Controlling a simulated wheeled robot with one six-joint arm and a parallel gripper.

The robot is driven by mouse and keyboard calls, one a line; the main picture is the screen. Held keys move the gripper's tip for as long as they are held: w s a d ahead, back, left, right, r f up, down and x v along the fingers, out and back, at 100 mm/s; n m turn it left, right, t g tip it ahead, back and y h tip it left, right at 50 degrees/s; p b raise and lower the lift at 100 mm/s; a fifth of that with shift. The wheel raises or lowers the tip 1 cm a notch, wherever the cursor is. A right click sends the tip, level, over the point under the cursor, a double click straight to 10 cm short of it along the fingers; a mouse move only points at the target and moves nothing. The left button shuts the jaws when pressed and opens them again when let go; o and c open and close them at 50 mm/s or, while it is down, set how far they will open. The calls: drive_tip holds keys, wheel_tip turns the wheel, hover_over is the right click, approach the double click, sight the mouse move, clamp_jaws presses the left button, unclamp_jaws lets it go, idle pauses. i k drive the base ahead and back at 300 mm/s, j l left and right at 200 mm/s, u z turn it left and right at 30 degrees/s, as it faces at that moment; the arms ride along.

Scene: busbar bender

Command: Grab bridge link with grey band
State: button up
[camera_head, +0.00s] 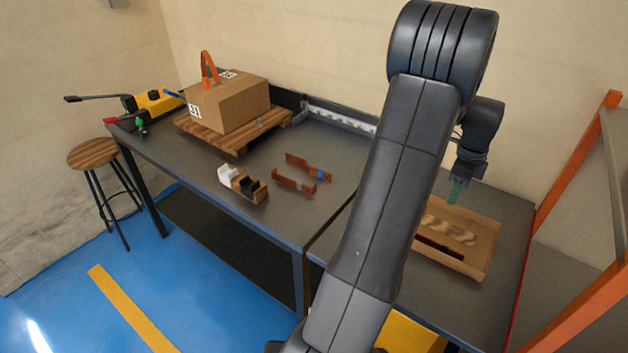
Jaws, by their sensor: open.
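Two copper-coloured bridge links lie on the dark table in the head view. The rear one (299,161) carries a blue band. The front one (287,182) seems to have a darker, greyish band near its right part, too small to be sure. Another orange-brown bent piece (206,62) stands on top of the cardboard box; no grey band can be made out on it. My gripper (456,192) hangs over the open carton at the right, well away from the links on the table. It is open, with greenish fingertips, and nothing shows between them.
An open carton (487,238) with light packing and a dark reddish strip sits below my gripper. The cardboard box (232,105) stands on a wooden pallet (238,145). A wooden holder (247,186) with white and black parts stands left of the links. A yellow tool (158,101) lies far left.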

sight(300, 186)
drive_tip(key=i+j+z, duration=0.1)
drive_tip(key=j+z, duration=0.3)
drive_tip(key=i+j+z, duration=0.1)
drive_tip(key=j+z, duration=1)
